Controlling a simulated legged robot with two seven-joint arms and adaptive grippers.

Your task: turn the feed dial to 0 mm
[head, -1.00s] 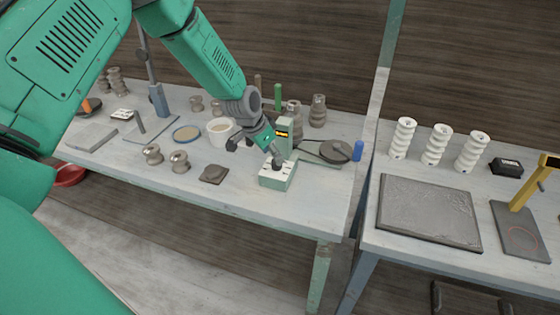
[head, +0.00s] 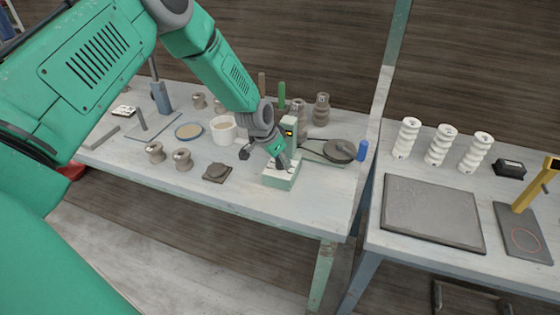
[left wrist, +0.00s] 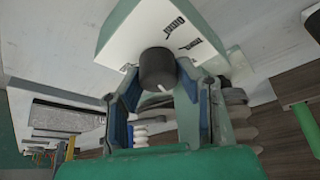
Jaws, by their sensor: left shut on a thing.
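The green feed box (head: 281,179) stands on the left workbench, with a pale top face. In the left wrist view its white panel (left wrist: 150,32) carries black printed labels, too small and tilted for me to read. The dark round feed dial (left wrist: 157,68) sticks out of this panel and has a short white mark on its side. My left gripper (head: 279,163) reaches down to the top of the box. In the left wrist view its two fingers stand on either side of the dial, shut on it. In the head view the gripper mostly hides the dial. My right gripper is not in view.
A green post with a small display (head: 290,130) rises right behind the box. A cream mug (head: 223,130), a dark flat lump (head: 217,173) and brown spools (head: 182,159) stand to the left. A dark round disc (head: 340,150) and a blue cylinder (head: 363,150) are to the right.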

